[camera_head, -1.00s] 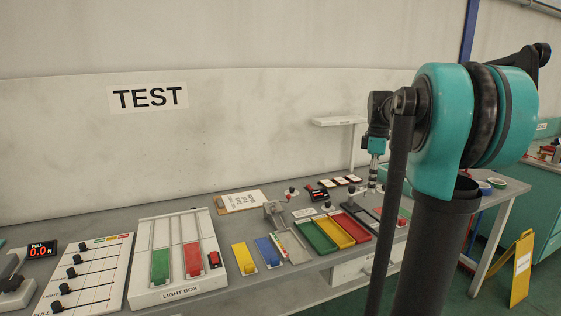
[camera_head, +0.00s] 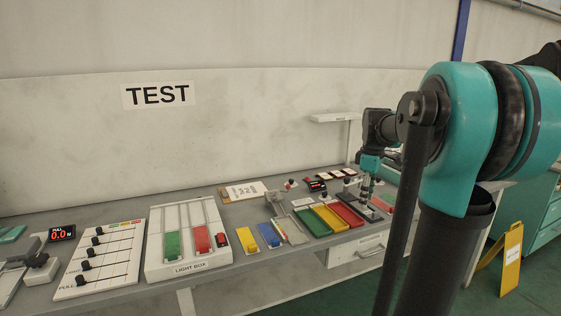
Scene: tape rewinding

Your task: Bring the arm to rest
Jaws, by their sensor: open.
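My arm, teal and black, stands at the right of the head view, with its large shoulder joint closest to the camera. Its forearm reaches back over the bench, partly hidden behind a dark post. My gripper (camera_head: 367,196) is small and points down over the right end of the bench, by the red tray (camera_head: 343,216) and a dark tray. It is open, and I see nothing held in it. I cannot tell its exact height above the bench.
The grey bench (camera_head: 226,277) carries a light box (camera_head: 178,212) with green and red pieces, a slider panel (camera_head: 97,256), a yellow tray (camera_head: 327,220) and a green tray (camera_head: 309,224). A small shelf (camera_head: 333,118) juts from the wall. A yellow floor sign (camera_head: 511,262) stands right.

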